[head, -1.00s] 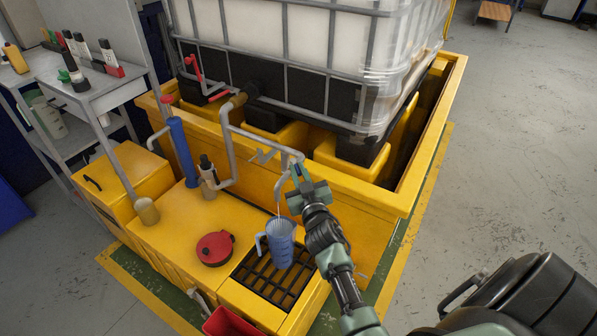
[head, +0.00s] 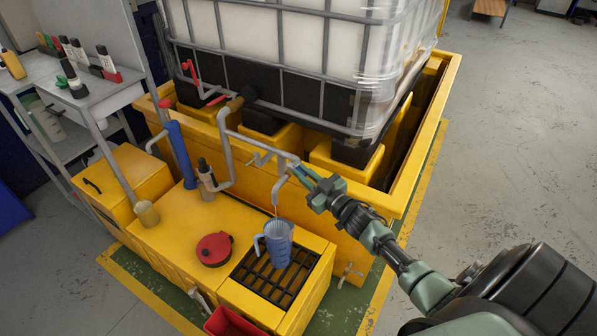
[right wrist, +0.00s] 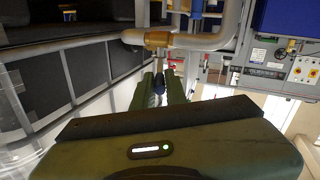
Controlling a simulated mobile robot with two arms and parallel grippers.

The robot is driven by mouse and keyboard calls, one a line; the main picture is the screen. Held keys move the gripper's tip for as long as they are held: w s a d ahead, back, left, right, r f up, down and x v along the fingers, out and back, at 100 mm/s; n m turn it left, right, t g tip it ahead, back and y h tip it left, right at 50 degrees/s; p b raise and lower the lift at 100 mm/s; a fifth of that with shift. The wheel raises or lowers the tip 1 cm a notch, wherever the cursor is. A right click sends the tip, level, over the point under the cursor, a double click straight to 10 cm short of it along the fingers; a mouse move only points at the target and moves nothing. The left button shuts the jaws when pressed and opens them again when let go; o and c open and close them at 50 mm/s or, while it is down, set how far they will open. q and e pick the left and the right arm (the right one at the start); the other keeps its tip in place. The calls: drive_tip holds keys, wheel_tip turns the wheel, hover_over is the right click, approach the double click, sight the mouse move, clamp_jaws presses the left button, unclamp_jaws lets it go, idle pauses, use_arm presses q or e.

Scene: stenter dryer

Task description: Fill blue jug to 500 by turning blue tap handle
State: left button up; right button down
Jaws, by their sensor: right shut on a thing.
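The blue jug (head: 277,240) stands upright on the black drain grating (head: 262,285), its handle to the left. The grey tap spout (head: 277,190) is above it, and a thin pale line shows between spout and jug. The level in the jug and its marks cannot be read. My right gripper (head: 306,178) is at the tap beside the spout. In the right wrist view, its fingers (right wrist: 159,90) are shut around the small dark blue tap handle (right wrist: 159,87), mostly hidden between them. My left gripper is not in view.
A red round lid (head: 214,249) lies on the yellow cabinet left of the grating. Grey pipes (head: 228,150) rise behind. A large white caged tank (head: 290,60) stands in the yellow bund. A red bin (head: 232,322) is at the front. The grey floor at right is open.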

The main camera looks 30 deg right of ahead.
drive_tip(key=shift+w+d+n+g+y+b, duration=0.1)
drive_tip(key=shift+d+n+g+y+b, duration=0.3)
drive_tip(key=shift+n+y+b, duration=0.5)
drive_tip(key=shift+w+d+n+g+y+b, duration=0.1)
drive_tip(key=shift+d+n+g+y+b, duration=0.35)
drive_tip(key=shift+y, duration=0.8)
drive_tip(key=shift+w+d+n+g+y+b, duration=0.15)
drive_tip(key=shift+d+n+y+b, duration=0.15)
drive_tip(key=shift+n+y+b, duration=0.6)
drive_tip(key=c, duration=1.4)
unclamp_jaws()
drive_tip(key=shift+c, duration=0.2)
drive_tip(key=shift+s, duration=0.15)
drive_tip(key=v, duration=0.7)
drive_tip(key=shift+s+d, duration=0.2)
drive_tip(key=shift+d, duration=0.05)
